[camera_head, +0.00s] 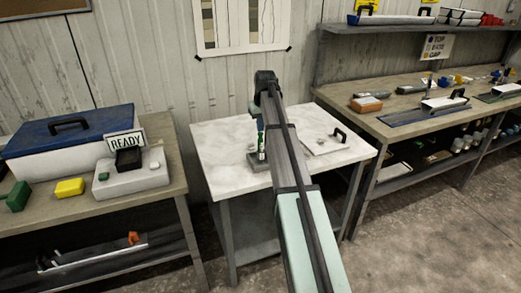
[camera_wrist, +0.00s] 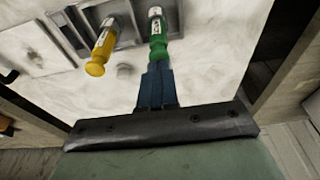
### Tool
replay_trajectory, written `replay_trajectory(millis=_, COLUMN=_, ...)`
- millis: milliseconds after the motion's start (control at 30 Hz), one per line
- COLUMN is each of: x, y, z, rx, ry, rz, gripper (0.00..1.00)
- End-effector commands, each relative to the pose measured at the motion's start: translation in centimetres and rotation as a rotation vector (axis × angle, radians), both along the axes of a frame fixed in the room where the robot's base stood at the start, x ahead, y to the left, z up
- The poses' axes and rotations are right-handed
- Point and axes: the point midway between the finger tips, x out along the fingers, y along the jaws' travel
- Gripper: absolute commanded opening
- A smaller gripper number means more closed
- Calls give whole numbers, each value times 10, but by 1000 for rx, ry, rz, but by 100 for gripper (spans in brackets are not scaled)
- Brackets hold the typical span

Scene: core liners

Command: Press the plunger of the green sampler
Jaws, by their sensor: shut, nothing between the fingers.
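The green sampler (camera_wrist: 157,42) shows in the wrist view as a green tube with a pale label, in a grey rack (camera_wrist: 122,38). In the head view the green sampler (camera_head: 261,146) stands upright in the rack (camera_head: 264,164) on the white table. My gripper (camera_wrist: 157,72) is shut and empty. Its blue fingertips overlap the near end of the green sampler in the wrist view, hiding its plunger end. I cannot tell whether they touch. In the head view my gripper (camera_head: 256,112) points down just above the sampler.
A yellow sampler (camera_wrist: 104,45) stands beside the green one, left of my fingers in the wrist view. A flat plate with a black handle (camera_head: 338,137) lies on the right of the white table (camera_head: 222,133). Benches stand on both sides.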

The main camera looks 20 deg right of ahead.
Motion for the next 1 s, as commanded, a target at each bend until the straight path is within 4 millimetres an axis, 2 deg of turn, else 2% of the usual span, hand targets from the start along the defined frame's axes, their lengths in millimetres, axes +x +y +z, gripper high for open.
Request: replay_trajectory(millis=1000, x=0, y=0, z=-13, rx=0, ry=0, rz=0, gripper=0)
